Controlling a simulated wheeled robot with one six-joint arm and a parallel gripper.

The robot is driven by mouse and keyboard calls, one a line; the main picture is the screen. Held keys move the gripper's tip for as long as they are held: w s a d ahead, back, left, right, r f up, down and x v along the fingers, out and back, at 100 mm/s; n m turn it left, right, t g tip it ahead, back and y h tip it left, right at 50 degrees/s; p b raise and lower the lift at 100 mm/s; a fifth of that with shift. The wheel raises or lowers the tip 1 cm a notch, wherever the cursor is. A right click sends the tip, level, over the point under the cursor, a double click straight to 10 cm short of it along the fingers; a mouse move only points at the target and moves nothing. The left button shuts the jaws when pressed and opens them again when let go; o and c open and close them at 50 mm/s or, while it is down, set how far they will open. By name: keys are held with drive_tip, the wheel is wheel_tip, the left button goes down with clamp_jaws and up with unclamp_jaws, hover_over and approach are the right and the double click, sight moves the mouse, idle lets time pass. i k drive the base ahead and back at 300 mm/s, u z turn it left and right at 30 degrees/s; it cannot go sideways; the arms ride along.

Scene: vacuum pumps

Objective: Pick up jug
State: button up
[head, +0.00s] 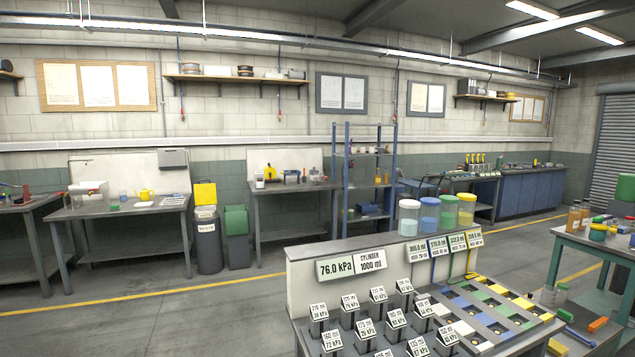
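No thing is plainly recognisable as the jug at this distance. A small yellow vessel that looks like a jug or can (145,194) stands on the left grey workbench (118,210) against the back wall. A white container (259,181) and a taller yellow object (269,172) stand on the middle workbench (292,187); they are too small to make out. My gripper is not in view.
A near console (305,290) with labelled blocks, a colour grid and several lidded jars (429,214) fills the front middle. Bins (207,238) stand between the back workbenches. A teal table (592,243) is at right. The floor (160,312) at front left is clear.

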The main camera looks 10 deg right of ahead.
sight(316, 176)
drive_tip(key=u, duration=1.05)
drive_tip(key=i, duration=3.9)
drive_tip(key=z, duration=2.85)
drive_tip(key=i, duration=3.3)
